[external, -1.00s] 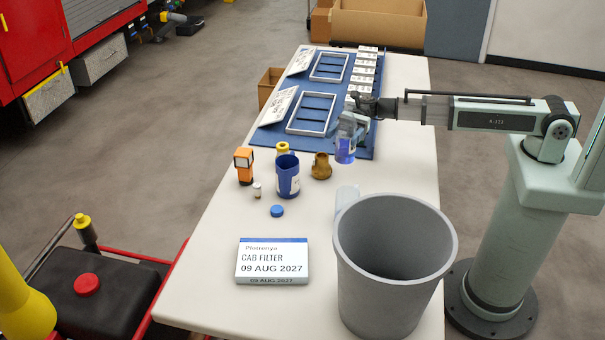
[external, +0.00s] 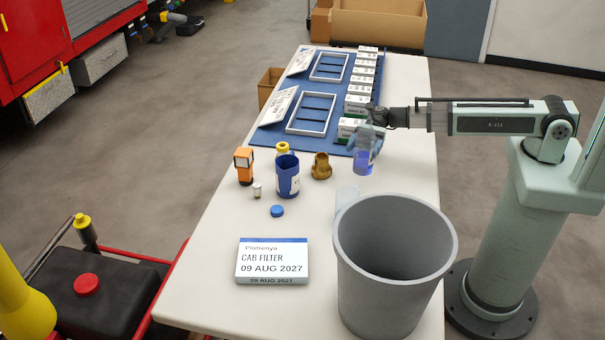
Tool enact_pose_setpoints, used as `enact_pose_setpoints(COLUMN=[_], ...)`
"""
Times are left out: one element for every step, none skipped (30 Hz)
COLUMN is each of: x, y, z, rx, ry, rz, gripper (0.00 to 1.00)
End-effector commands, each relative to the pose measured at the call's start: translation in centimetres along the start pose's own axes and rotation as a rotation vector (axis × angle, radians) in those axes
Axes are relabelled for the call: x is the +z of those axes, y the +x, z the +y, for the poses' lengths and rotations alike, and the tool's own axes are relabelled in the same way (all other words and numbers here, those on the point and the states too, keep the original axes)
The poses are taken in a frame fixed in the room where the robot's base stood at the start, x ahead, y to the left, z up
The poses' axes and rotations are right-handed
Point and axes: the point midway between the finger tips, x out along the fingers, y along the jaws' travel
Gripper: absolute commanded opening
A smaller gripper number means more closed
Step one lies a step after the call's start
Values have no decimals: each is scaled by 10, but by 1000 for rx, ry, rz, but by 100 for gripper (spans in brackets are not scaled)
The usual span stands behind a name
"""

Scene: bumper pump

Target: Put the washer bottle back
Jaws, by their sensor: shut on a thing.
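The washer bottle (external: 363,160) is clear with blue liquid low inside, and it is roughly upright. My gripper (external: 368,133) is shut on its upper part, near the right edge of the table. The bottle appears to be above the table, but I cannot tell the exact gap. The fingertips are small and partly hidden by the wrist.
A large grey bin (external: 395,265) stands at the front right, with a translucent piece (external: 347,197) behind it. A blue container (external: 287,176), brown fitting (external: 321,167), orange device (external: 244,166), blue cap (external: 277,211) and filter box (external: 273,262) stand left. Blue mat (external: 275,133) lies behind.

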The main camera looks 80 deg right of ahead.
Motion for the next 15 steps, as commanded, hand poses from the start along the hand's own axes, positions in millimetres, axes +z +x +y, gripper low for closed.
enact_pose_setpoints(x=[-4, -6, -7, -8, -9, -10, -12, -14, -18, -21, -24, -28, -32, -35, -40], y=[0, 0, 0, 0, 0, 0, 0, 0, 0, 0, 0, 0, 0, 0, 0], z=[0, 0, 0, 0, 0, 0, 0, 0, 0, 0, 0, 0, -1, -1, -1], rx=[0, 0, 0, 0, 0, 0, 0, 0, 0, 0, 0, 0, 0, 0, 0], ry=[2, 1, 0, 0, 0, 0, 0, 0, 1, 2, 2, 2, 1, 1, 2], rz=[-1, -1, -1, -1, -1, -1, -1, -1, -1, -1, -1, -1, -1, -1, -1], gripper=[32, 32, 32, 32, 32, 32, 32, 32, 32, 32, 32, 32, 32, 32, 32])
